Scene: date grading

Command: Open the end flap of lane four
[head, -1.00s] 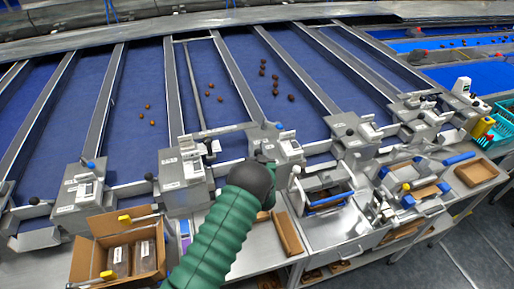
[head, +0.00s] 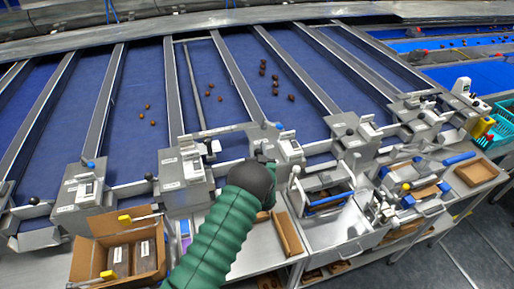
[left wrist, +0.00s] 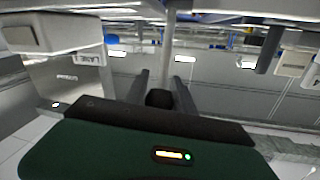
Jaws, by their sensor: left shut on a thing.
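My left gripper (head: 264,160) is at the end of a middle lane, beside a grey end box (head: 278,147); its own black wrist and green sleeve hide much of it in the head view. In the left wrist view, the fingers (left wrist: 160,86) are shut around a dark round knob (left wrist: 159,98), with a pale upright bar behind it. The grey end flap (head: 233,150) shows partly behind my wrist; I cannot tell its exact angle. No lane number is readable. My right gripper is not in view.
Blue lanes with grey dividers (head: 105,100) run away from me, and several dates (head: 275,84) lie on them. An open cardboard box (head: 85,255) stands front left. A brown tray (head: 286,233) lies right of my arm, beside a metal bin (head: 335,220).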

